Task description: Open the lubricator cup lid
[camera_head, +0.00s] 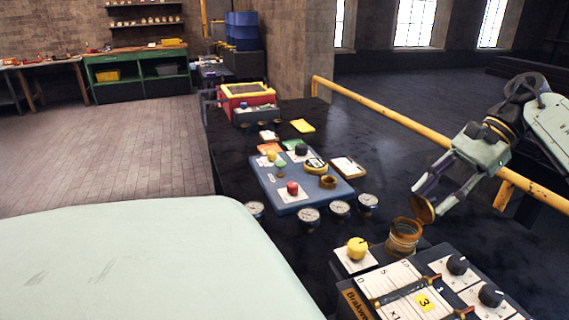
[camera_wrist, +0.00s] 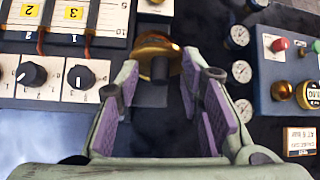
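The lubricator cup (camera_head: 403,240) is a round brass-coloured cup beside the control panel at the front right. Its round lid (camera_head: 422,208) stands raised and tilted above the cup's right side in the head view. My gripper (camera_head: 428,193) is just above and right of the lid, with its fingertips close to it. In the wrist view, my gripper (camera_wrist: 160,85) has its purple-padded fingers spread apart. Brass metal (camera_wrist: 152,44) shows beyond the fingertips, with a dark stub in front of it. I cannot tell whether a finger touches the lid.
The control panel (camera_head: 385,290) with black knobs (camera_head: 458,264) and a yellow knob (camera_head: 357,247) lies in front of the cup. Several gauges (camera_head: 309,217) and a blue board (camera_head: 270,185) with small parts are to the left. A yellow rail (camera_head: 375,107) runs behind.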

